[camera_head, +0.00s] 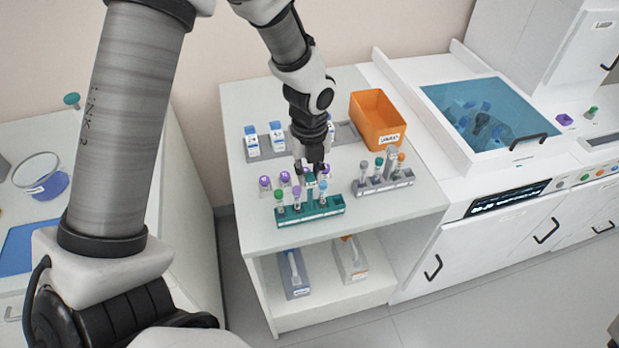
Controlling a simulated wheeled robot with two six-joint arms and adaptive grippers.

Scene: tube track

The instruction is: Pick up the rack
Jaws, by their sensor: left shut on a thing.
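A teal rack (333,207) with a raised middle handle holds several capped tubes, among them green, purple and blue caps. It is at the front of the white table and looks upright. My left gripper (312,168) points down over the middle of the rack and is shut on its handle. The fingertips are small and partly hidden among the tubes. I cannot tell whether the rack's base touches the table. My right gripper is not in view.
A grey rack (384,185) with several tubes stands close on the right. Purple-capped tubes (265,183) are just behind the teal rack. A blue-lidded bath (483,112) is at the right.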

